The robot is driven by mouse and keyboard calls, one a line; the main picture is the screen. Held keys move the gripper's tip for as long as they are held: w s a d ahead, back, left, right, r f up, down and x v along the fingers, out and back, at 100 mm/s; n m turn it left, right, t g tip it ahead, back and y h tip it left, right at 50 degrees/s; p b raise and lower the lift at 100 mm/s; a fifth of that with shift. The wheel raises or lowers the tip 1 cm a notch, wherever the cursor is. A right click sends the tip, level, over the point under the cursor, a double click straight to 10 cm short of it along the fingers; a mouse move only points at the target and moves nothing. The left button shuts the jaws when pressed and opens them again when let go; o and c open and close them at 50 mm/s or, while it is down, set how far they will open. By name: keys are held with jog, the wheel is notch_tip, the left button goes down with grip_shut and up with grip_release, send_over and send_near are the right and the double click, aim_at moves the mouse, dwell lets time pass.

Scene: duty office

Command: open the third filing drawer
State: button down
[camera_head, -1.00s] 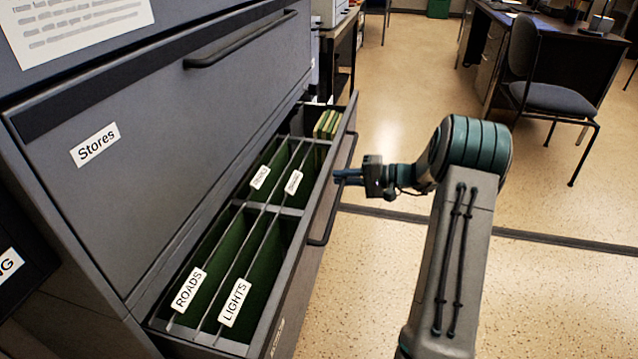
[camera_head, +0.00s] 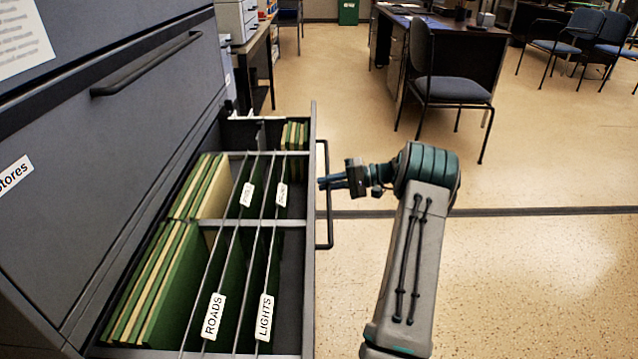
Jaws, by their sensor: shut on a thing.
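The filing drawer (camera_head: 308,255) below the one labelled Stores is pulled well out of the grey cabinet (camera_head: 95,180). It holds green and cream folders (camera_head: 160,285) at the left and rails with tags reading ROADS and LIGHTS. Its black bar handle (camera_head: 330,225) is on the outer front face. My gripper (camera_head: 325,183) is shut on the handle, near its middle, reaching in from the right. The fingertips are small in view. The drawer's front label is hidden from this angle.
The Stores drawer (camera_head: 150,130) above is closed. A desk (camera_head: 450,45) and a chair (camera_head: 450,88) stand at the back right. A side table (camera_head: 258,55) with a printer is beyond the cabinet. The floor (camera_head: 530,265) to the right is clear.

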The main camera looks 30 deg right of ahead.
jog(key=shift+v, duration=0.85)
jog(key=shift+f, duration=0.15)
jog(key=c, duration=1.8)
grip_release()
jog(key=p+v, duration=0.4)
jog(key=v, duration=1)
jog(key=shift+w, duration=0.1)
